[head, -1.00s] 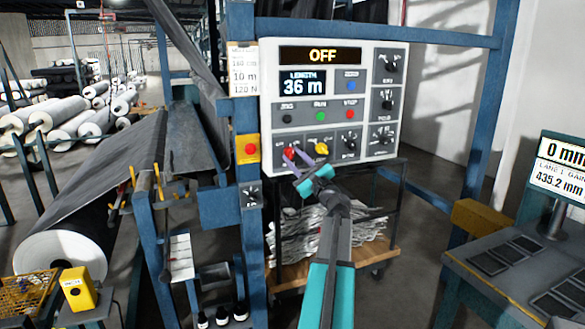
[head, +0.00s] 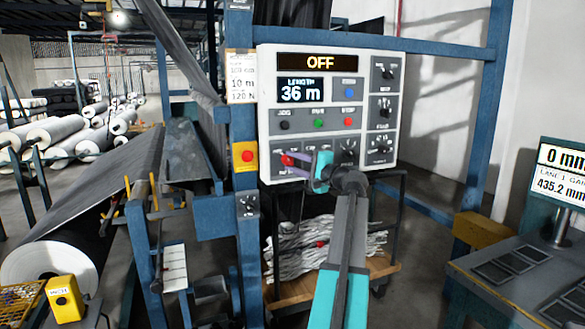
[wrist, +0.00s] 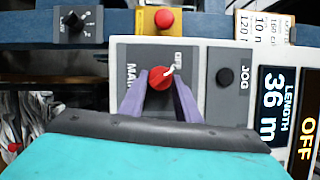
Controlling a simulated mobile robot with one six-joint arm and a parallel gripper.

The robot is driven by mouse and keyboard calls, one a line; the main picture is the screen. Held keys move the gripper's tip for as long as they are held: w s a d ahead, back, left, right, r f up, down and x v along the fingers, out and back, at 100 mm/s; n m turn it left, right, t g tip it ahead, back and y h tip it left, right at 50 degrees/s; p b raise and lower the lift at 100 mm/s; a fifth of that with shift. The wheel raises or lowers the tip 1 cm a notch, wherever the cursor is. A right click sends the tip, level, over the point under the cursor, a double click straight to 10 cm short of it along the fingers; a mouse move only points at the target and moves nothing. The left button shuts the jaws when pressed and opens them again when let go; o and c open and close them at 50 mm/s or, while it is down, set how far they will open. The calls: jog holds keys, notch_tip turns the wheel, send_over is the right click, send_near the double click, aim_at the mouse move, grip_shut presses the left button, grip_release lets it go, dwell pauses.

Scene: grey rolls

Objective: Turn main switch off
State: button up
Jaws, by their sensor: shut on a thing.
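The main switch is a red round knob on the white control panel. In the wrist view the main switch (wrist: 160,76) sits on a grey plate lettered "MAIN", with a white mark at its upper right by a small, blurred label. In the head view the main switch (head: 287,160) shows at the panel's lower left. My gripper (head: 292,161) reaches it from the right, its purple fingers shut on the knob. The wrist view shows my gripper (wrist: 161,88) with one finger on each side of the knob. The panel's top display (head: 320,63) reads "OFF".
Black, green and red buttons and more dials are close by on the panel (head: 262,110). A yellow box with a red button (head: 246,155) is just left. A cart of white material (head: 318,245) stands below. A bench (head: 520,290) is at the right.

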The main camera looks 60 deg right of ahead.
jog(key=shift+d+r+n, duration=0.1)
jog(key=shift+r+n, duration=0.15)
jog(key=shift+n, duration=0.25)
jog(key=shift+g, duration=0.3)
jog(key=o, duration=1)
jog(key=shift+w, duration=0.1)
jog(key=shift+o, duration=0.2)
jog(key=shift+f, duration=0.1)
